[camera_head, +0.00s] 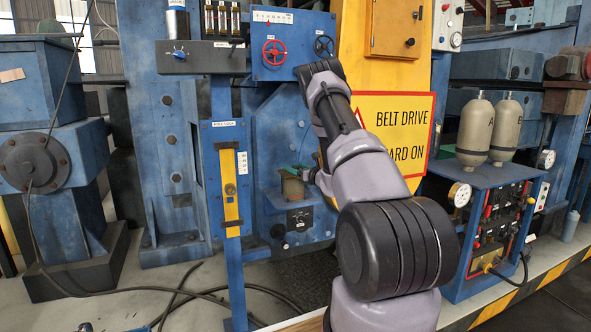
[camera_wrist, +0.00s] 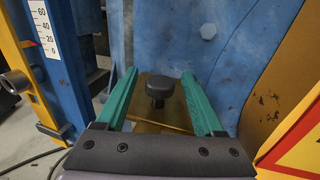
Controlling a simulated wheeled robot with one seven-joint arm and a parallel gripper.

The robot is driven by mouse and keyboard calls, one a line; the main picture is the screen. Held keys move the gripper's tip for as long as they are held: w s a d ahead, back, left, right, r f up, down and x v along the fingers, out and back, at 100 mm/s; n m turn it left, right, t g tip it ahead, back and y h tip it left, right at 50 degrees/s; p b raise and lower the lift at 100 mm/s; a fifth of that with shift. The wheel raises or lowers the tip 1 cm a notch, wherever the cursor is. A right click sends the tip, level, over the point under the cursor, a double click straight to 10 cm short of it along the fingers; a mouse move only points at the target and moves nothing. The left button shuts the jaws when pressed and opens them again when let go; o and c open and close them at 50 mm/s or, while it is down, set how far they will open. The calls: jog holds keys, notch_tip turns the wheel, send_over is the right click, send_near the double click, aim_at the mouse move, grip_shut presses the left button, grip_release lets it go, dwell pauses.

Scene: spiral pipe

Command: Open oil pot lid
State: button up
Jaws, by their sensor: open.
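The oil pot (camera_head: 292,187) is a small amber container on a blue bracket of the machine, partly hidden by my gripper in the head view. In the wrist view the brass-coloured pot top (camera_wrist: 150,115) shows with a round black knob (camera_wrist: 159,88) on it. My gripper (camera_wrist: 158,78) has two green fingers, spread apart on either side of the knob, with nothing between them touching it. In the head view my gripper (camera_head: 296,172) is small and reaches the pot from the right. Whether the fingers touch the pot's sides cannot be told.
A blue post with a yellow gauge (camera_head: 231,187) stands left of the pot. A yellow belt drive sign (camera_head: 407,125) is close on the right. A red handwheel (camera_head: 274,52) is above.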

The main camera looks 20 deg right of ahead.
grip_shut()
dwell(1.4)
